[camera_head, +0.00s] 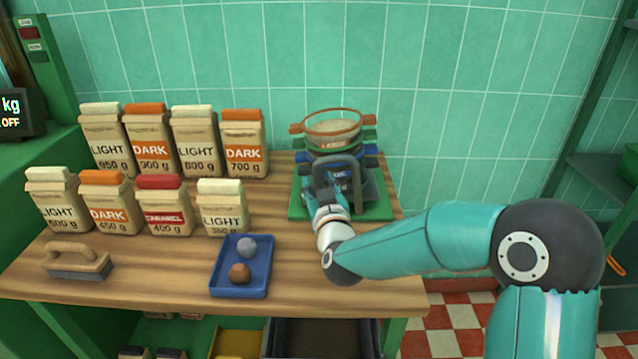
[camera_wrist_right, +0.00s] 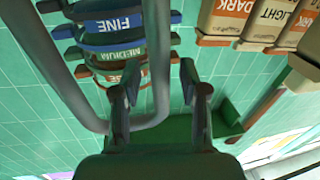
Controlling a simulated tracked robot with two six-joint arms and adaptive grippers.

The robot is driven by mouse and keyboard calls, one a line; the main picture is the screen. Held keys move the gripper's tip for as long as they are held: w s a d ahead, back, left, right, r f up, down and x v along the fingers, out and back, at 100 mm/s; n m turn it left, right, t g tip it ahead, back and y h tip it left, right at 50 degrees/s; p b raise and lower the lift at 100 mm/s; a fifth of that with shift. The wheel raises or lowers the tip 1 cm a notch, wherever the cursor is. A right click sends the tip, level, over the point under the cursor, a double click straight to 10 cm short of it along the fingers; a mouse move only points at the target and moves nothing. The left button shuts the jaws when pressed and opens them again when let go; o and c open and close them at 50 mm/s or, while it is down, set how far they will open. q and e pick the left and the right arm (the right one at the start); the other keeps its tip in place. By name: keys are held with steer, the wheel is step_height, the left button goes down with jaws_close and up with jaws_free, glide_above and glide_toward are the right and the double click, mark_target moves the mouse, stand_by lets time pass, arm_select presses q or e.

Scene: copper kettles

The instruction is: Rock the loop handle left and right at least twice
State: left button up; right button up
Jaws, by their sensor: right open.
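The grey loop handle (camera_head: 338,162) is on the front of the sieve stack on the worktable. In the right wrist view the loop handle (camera_wrist_right: 69,68) is a large U-shaped tube, its two sides running up and its curved end low. My right gripper (camera_wrist_right: 160,82) is open, and one side of the loop appears between its fingers; I cannot tell whether they touch it. In the head view my right gripper (camera_head: 324,193) is at the front of the stack, partly hidden by its own wrist. My left gripper is not in view.
The sieve stack stands on a green base (camera_head: 376,208), with a copper-rimmed sieve (camera_head: 334,128) on top. A blue tray (camera_head: 227,277) with two balls and a brush (camera_head: 78,262) lie at the front. Several paper bags (camera_head: 222,208) stand left. A tiled wall is behind.

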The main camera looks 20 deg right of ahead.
mark_target(337, 162)
jaws_close()
stand_by(0.3)
steer(key=d+m+b, duration=0.1)
steer(key=b, duration=0.2)
steer(key=s+d+r+m+b, duration=0.1)
steer(key=m+b, duration=0.1)
steer(key=b, duration=0.1)
steer(key=shift+s+d+t, duration=0.1)
steer(key=shift+d+t, duration=0.15)
steer(key=shift+t, duration=0.05)
jaws_free()
